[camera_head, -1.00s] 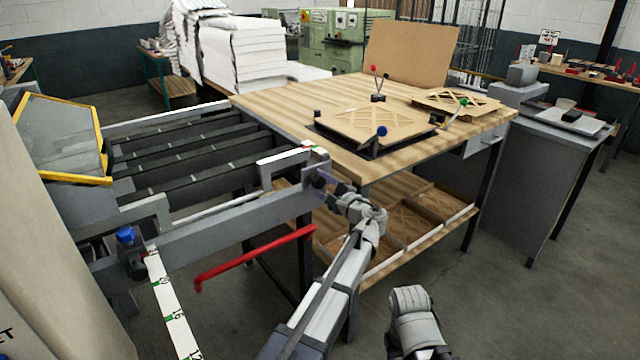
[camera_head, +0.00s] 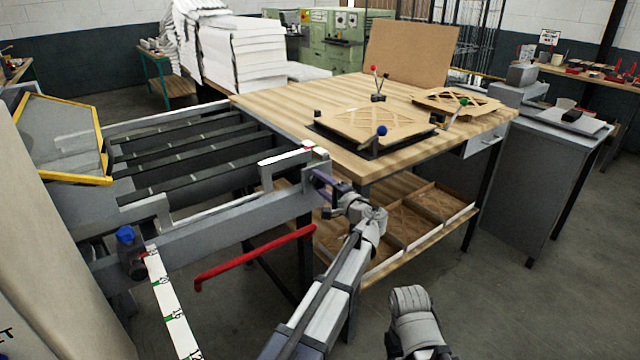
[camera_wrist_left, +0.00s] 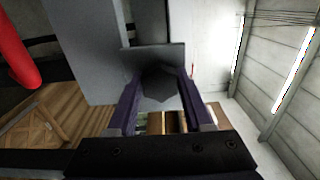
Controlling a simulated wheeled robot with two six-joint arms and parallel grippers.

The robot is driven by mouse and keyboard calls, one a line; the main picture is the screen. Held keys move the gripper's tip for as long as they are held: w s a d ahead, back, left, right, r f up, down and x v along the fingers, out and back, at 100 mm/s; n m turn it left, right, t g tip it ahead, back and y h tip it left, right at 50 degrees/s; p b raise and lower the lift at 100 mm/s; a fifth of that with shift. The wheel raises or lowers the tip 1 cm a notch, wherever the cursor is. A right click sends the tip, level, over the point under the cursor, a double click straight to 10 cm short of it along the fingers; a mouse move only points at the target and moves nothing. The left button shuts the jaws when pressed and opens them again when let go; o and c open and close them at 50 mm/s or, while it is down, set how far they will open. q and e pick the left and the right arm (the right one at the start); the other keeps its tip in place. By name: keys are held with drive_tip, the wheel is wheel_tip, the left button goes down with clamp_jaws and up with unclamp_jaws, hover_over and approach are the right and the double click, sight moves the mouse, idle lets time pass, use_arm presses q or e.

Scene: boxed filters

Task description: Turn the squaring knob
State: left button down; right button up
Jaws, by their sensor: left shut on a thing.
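My left gripper (camera_head: 323,184) is at the right end of the grey machine's front rail. In the left wrist view its two purple fingers (camera_wrist_left: 160,100) are shut on a dark faceted knob (camera_wrist_left: 160,86), one finger on each side. The knob sits in front of a grey plate on the machine. In the head view the knob is mostly hidden by the gripper. My right arm shows at the bottom, but its gripper is not in view.
The grey machine (camera_head: 220,226) has a blue knob (camera_head: 126,235) at its left and a red bar (camera_head: 255,258) below the rail. A wooden table (camera_head: 285,98) with a lower shelf (camera_head: 440,238) stands close behind my left arm. Open floor lies at the right.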

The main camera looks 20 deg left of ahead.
use_arm(q)
drive_tip(key=shift+c, duration=1.5)
unclamp_jaws()
drive_tip(key=v, duration=0.7)
drive_tip(key=shift+s+d, duration=0.25)
drive_tip(key=shift+d, duration=0.1)
